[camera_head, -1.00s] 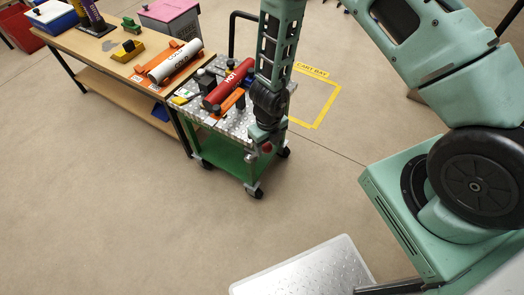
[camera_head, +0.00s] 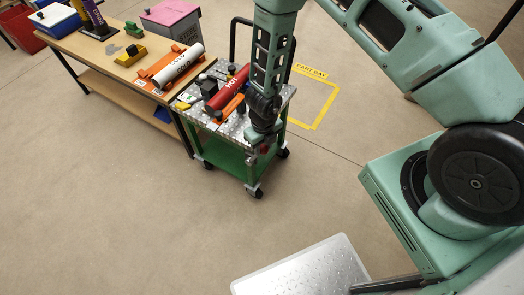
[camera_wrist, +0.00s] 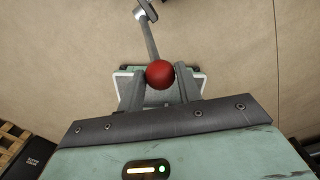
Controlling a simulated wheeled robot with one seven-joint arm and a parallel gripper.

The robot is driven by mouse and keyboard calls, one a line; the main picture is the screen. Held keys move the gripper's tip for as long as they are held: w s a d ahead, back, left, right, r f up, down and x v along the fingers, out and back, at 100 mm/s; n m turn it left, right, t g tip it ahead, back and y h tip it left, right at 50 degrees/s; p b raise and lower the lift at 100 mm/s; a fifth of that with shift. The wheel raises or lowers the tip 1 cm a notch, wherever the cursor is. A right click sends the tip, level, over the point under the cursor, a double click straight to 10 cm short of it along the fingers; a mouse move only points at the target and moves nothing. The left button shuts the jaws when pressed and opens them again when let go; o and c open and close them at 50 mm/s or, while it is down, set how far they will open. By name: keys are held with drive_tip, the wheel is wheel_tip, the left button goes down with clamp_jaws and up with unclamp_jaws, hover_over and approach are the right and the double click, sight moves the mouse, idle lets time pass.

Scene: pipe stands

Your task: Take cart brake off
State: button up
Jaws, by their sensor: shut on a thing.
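The cart (camera_head: 228,158) has a green frame, a studded metal top and black casters, and stands at the right end of the workbench. A brake lever with a red knob (camera_wrist: 160,74) shows in the wrist view, its grey rod running up the picture. My gripper (camera_wrist: 160,88) is shut on the red knob, with one finger on each side. In the head view my gripper (camera_head: 262,138) is at the cart's near right corner, and my arm hides part of the top and handle.
A red pipe marked HOT (camera_head: 228,88) lies on orange stands on the cart. A white pipe marked COLD (camera_head: 178,65) lies on the workbench (camera_head: 105,60). The yellow-taped cart bay (camera_head: 318,125) is empty floor right of the cart. Open floor lies in front.

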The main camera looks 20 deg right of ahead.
drive_tip(key=shift+w+a+r+p, duration=0.3)
drive_tip(key=shift+w+r+p, duration=0.1)
drive_tip(key=shift+p, duration=0.95)
drive_tip(key=shift+w+a+p, duration=0.25)
drive_tip(key=shift+w+p, duration=0.05)
drive_tip(key=shift+p, duration=0.55)
drive_tip(key=w+a+p, duration=0.1)
drive_tip(key=p, duration=0.4)
drive_tip(key=shift+w+r, duration=0.1)
drive_tip(key=shift+r, duration=0.25)
drive_tip(key=o, duration=0.6)
drive_tip(key=shift+f, duration=0.15)
drive_tip(key=shift+r+p, duration=2.55)
drive_tip(key=shift+r, duration=0.95)
